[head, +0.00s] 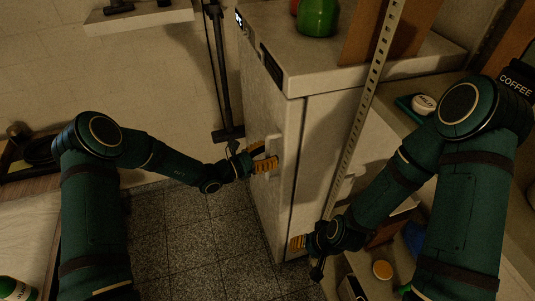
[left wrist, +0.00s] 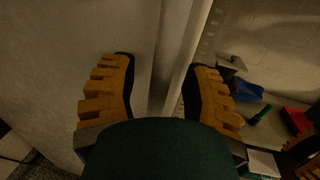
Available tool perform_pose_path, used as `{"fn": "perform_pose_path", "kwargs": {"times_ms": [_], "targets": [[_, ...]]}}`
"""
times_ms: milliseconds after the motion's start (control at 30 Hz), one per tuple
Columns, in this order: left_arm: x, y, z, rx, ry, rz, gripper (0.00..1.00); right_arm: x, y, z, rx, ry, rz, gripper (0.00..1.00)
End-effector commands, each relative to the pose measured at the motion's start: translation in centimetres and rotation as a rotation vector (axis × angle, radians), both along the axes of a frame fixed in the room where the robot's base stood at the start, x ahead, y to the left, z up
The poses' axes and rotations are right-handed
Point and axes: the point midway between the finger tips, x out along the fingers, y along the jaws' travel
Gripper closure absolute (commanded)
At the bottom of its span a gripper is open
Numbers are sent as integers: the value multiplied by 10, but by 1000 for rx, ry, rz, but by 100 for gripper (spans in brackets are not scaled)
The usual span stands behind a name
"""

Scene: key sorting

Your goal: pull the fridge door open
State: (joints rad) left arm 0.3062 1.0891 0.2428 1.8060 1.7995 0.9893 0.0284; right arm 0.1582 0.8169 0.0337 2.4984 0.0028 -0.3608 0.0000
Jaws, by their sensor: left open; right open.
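The fridge (head: 315,120) is a pale, upright box in the middle of the head view. Its door (head: 258,110) faces left and looks closed. A pale vertical handle (head: 273,148) stands on the door. My left gripper (head: 264,165) is open with yellow fingers at the handle; contact cannot be told. In the left wrist view its two fingers (left wrist: 160,95) are spread to either side of a pale vertical strip (left wrist: 180,60), which runs between them. My right gripper (head: 298,242) is open beside the fridge's lower right side, its fingertips partly hidden.
A green rounded object (head: 318,16) and a brown board (head: 375,35) stand on the fridge top. A perforated metal post (head: 362,110) rises in front of the fridge's right side. Tiled floor (head: 185,235) left of the fridge is clear.

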Motion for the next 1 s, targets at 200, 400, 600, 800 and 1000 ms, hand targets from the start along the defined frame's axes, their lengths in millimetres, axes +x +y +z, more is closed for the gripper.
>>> {"fn": "perform_pose_path", "kwargs": {"times_ms": [200, 400, 600, 800, 1000], "targets": [[0, 0, 0, 0, 0, 0, 63, 0, 0, 0, 0, 0, 0, 53], [0, 0, 0, 0, 0, 0, 100, 0, 0, 0, 0, 0, 0, 53], [-1, 4, 0, 1, 0, 1, 100, 0, 0, 0, 0, 0, 0, 53], [-4, 24, -1, 2, 2, 9, 100, 0, 0, -1, 0, 0, 0, 53], [-10, 68, -2, 5, 2, 21, 100, 0, 0, -4, -1, 0, 0, 53]]}}
